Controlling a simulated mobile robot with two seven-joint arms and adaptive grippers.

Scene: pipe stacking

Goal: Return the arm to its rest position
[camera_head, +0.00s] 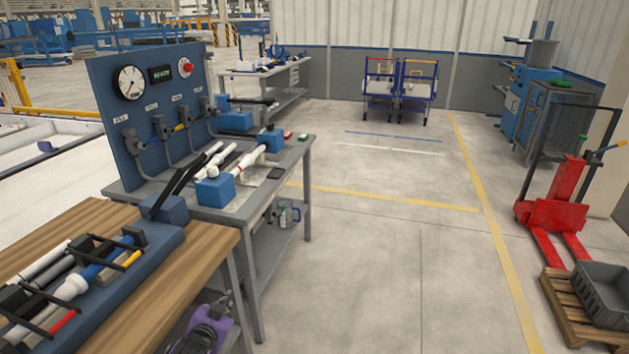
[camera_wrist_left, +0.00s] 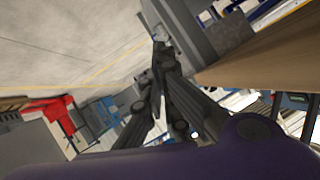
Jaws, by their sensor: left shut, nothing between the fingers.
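My left gripper (camera_head: 223,298) shows at the bottom of the head view, beside and below the edge of the wooden bench (camera_head: 215,245), with my purple wrist behind it. It is shut and empty. In the left wrist view its dark fingers (camera_wrist_left: 162,55) come together, with grey metal and the brown wooden edge beyond them. My right gripper is in neither view.
A blue tray (camera_head: 150,262) with pipes and tools lies on the wooden bench. Behind it, a grey bench (camera_head: 262,180) carries white pipes and blue blocks under a gauge panel (camera_head: 150,110). A red pallet jack (camera_head: 552,212) stands right. The middle floor is clear.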

